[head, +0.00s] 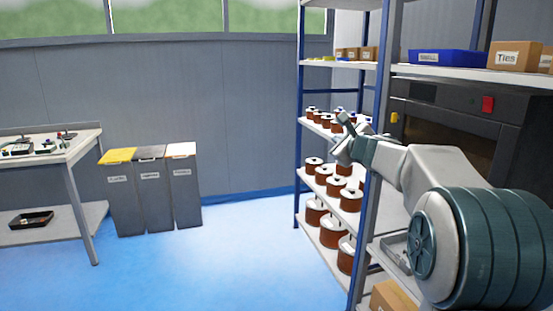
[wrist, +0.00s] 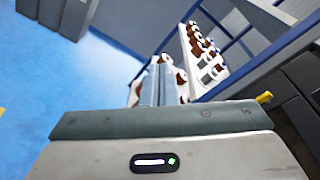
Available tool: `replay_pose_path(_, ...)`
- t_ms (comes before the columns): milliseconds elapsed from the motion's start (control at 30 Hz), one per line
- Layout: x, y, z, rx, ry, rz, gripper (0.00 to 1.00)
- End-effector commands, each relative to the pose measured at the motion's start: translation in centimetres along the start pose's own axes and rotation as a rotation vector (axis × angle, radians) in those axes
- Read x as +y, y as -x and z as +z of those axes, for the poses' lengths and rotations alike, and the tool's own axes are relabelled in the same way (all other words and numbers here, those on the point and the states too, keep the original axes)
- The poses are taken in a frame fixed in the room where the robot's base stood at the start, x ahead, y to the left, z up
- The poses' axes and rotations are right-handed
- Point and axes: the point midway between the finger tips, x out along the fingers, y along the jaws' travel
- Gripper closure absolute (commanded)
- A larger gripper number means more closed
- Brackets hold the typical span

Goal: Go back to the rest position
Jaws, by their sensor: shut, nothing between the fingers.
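My gripper (head: 341,134) is shut and empty. In the head view it is at the end of my raised arm, in front of the blue-posted shelf rack (head: 299,150) on the right. Copper-brown spools with white tops (head: 350,198) stand on the rack's shelves, behind and below the gripper. In the wrist view the shut fingers (wrist: 158,85) point toward the rack, where rows of spools (wrist: 203,48) show. The fingers hide part of the nearer spools.
Three bins (head: 153,188) stand against the grey wall. A workbench (head: 84,148) with small items is at the left. A blue tray (head: 445,57) and cardboard boxes (head: 510,54) sit on the upper right shelf. Blue floor (head: 200,265) is clear in the middle.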

Motion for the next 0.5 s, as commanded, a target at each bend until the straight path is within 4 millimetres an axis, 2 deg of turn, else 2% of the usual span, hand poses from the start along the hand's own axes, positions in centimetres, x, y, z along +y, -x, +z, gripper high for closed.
replay_pose_path(33, 0.5, 1.6, 2.2, -0.005, 0.101, 0.053, 1.0)
replay_pose_path(200, 4.9, 6.9, 5.4, -0.026, 0.464, 0.256, 1.0)
replay_pose_path(367, 9.1, 12.8, 6.7, -0.062, 0.794, 0.465, 1.0)
replay_pose_path(500, 12.4, 18.8, 6.6, -0.105, 1.073, 0.661, 1.0)
